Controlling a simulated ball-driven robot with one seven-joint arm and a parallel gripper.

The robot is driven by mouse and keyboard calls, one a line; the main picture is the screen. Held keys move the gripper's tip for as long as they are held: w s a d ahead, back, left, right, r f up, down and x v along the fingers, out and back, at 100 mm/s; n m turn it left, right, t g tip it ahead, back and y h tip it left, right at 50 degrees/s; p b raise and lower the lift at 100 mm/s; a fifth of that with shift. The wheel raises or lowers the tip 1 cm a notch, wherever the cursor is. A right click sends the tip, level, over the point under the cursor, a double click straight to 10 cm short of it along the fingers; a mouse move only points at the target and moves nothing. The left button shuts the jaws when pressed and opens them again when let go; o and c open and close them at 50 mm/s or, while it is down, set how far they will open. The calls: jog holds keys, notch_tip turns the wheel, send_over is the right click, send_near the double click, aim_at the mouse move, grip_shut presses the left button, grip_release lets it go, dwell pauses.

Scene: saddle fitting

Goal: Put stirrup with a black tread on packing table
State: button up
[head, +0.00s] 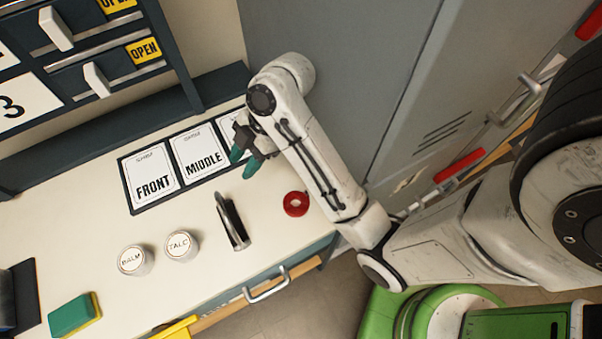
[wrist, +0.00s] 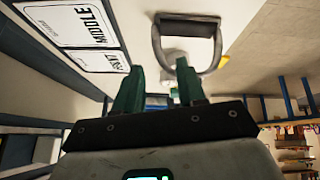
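A metal stirrup (head: 222,208) with a dark tread (head: 238,241) stands on the cream worktop (head: 75,215), right of the white tins. It also shows in the wrist view, where its metal loop (wrist: 157,50) and dark tread (wrist: 188,17) lie beyond my fingers. My gripper (head: 244,162) has green fingers and is over the worktop near the cards, apart from the stirrup. In the wrist view the fingers (wrist: 159,88) are spread with nothing held between them. I cannot tell which surface is the packing table.
Cards marked FRONT (head: 152,178) and MIDDLE (head: 202,157) lie in a dark frame; a third is partly covered by my gripper. A red ring (head: 296,204), tins marked BALM (head: 135,260) and TALC (head: 182,246), and a green-yellow sponge (head: 73,315) are on the worktop. Drawers (head: 95,80) stand behind.

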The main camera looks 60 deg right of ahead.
jog(key=s+f+m+g+h, duration=0.1)
jog(key=s+f+m, duration=0.2)
jog(key=s+m, duration=0.1)
jog(key=s+f+m+g+h, duration=0.1)
jog(key=s+f+m+h, duration=0.1)
jog(key=s, duration=0.4)
jog(key=s+f+m+h, duration=0.1)
jog(key=s+f+m, duration=0.3)
jog(key=s+m, duration=0.2)
jog(key=shift+a+f+m+g+h, duration=0.2)
jog(key=shift+f+m+g+h, duration=0.2)
jog(key=shift+m, duration=0.2)
jog(key=shift+s+d+m, duration=0.15)
jog(key=shift+s+m, duration=0.25)
jog(key=shift+f, duration=0.1)
